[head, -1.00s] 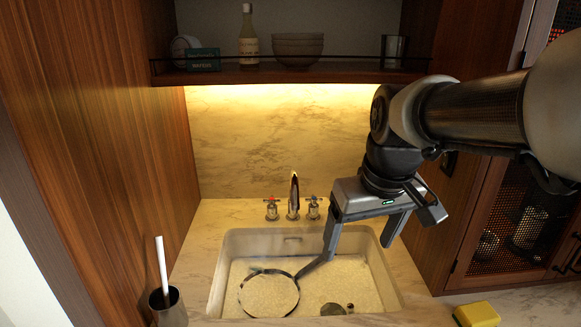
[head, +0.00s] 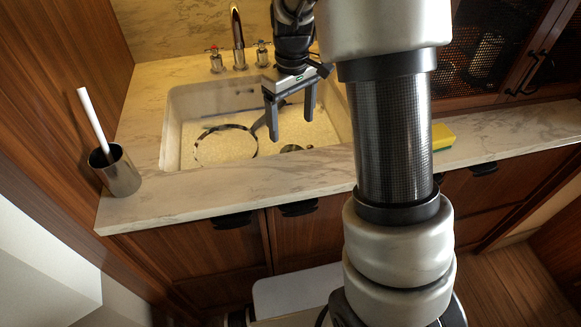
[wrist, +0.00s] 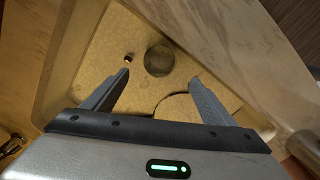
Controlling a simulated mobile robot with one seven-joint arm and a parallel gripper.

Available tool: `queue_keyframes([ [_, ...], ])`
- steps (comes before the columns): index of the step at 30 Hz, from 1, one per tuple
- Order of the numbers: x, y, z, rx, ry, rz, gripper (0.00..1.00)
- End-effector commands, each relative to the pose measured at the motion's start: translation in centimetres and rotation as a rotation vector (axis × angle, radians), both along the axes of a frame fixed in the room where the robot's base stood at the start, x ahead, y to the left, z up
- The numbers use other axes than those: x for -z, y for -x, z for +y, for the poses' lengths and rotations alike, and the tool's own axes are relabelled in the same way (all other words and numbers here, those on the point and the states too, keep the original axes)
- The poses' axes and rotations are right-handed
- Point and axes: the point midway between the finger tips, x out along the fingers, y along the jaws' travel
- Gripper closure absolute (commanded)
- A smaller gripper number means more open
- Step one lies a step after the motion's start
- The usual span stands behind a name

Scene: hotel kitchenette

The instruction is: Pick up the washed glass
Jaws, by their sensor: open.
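I cannot make out a clear washed glass in the current views. In the sink (head: 174,135) lies a round pan (head: 226,147) with a dark rim and a handle slanting up to the right. Right of it is a dark round spot (head: 291,148), also in the wrist view (wrist: 159,60) as a grey disc; I cannot tell whether it is the drain or a vessel. My gripper (head: 290,129) is open and empty, pointing down above the sink's right part. In the wrist view its fingertips (wrist: 159,76) are spread either side of the disc, with the pan rim below.
The faucet (head: 237,40) with two handles stands behind the sink. A metal cup (head: 118,175) holding a white-handled brush stands on the counter at left. A yellow sponge (head: 443,136) lies right of my arm. The front counter strip (head: 200,190) is clear.

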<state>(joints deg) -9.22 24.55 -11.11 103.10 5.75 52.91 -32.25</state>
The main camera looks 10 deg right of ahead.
Motion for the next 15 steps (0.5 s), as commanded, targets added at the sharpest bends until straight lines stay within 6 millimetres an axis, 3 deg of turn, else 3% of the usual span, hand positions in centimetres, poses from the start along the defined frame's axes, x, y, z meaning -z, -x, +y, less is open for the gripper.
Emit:
queue_keyframes([
  [1,1.4,0.1,0.0,0.0,0.0,0.004,0.21],
  [6,4.3,0.1,0.0,0.0,0.001,0.002,0.21],
  [15,6.2,0.1,0.0,0.001,0.0,0.001,0.21],
])
